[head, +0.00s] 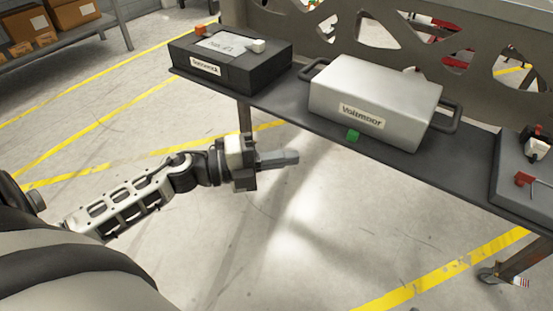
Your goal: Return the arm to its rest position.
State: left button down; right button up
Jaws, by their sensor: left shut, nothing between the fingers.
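My left arm comes in from the left, held out over the open floor in front of the shelf. My left gripper (285,158) is shut and empty. In the picture its fingers lie below and left of the silver box, apart from everything on the shelf. My right gripper does not show.
The dark shelf (300,119) crosses the upper right. It bears a black box (262,77), a silver box (358,92) with side handles, a small green cube (353,136) and a grey case (515,195). A rack with cardboard boxes (73,14) stands upper left. The floor below is clear.

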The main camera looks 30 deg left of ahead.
pick_arm(q)
jog(key=shift+s+a, duration=0.45)
jog(key=shift+a, duration=0.05)
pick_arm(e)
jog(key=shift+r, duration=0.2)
